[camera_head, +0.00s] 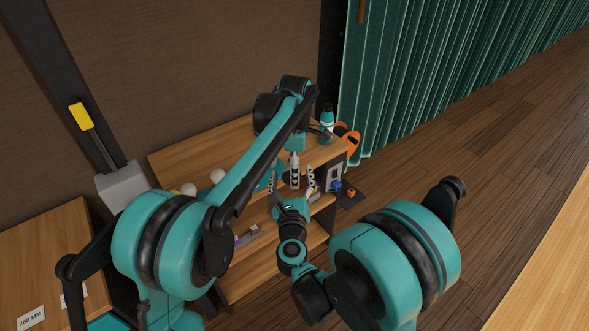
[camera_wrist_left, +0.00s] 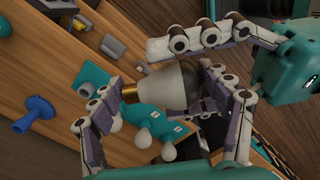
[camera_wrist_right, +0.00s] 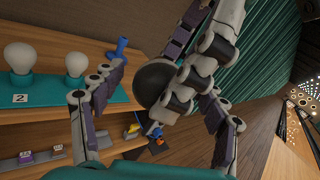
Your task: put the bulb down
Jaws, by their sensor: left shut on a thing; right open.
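The held bulb shows in the left wrist view (camera_wrist_left: 165,88), with a brass base to the left and a white and dark grey globe. In the right wrist view its dark round end (camera_wrist_right: 154,83) faces me. My left gripper (camera_head: 295,172) points down over the shelf unit and is shut on the bulb. My right gripper (camera_head: 293,187) is open, its fingers spread close below and around the left gripper's fingers. Whether it touches the bulb I cannot tell. A teal stand (camera_wrist_right: 45,95) on the wooden top carries white bulbs (camera_wrist_right: 19,57) and a tag reading 2.
The wooden shelf unit (camera_head: 205,149) has a lower shelf with small blocks (camera_wrist_right: 42,157). A blue flared object (camera_wrist_right: 121,49) stands on its top. A teal bottle (camera_head: 327,122) and an orange object (camera_head: 347,138) stand at its far right. Green curtain (camera_head: 400,70) hangs beyond.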

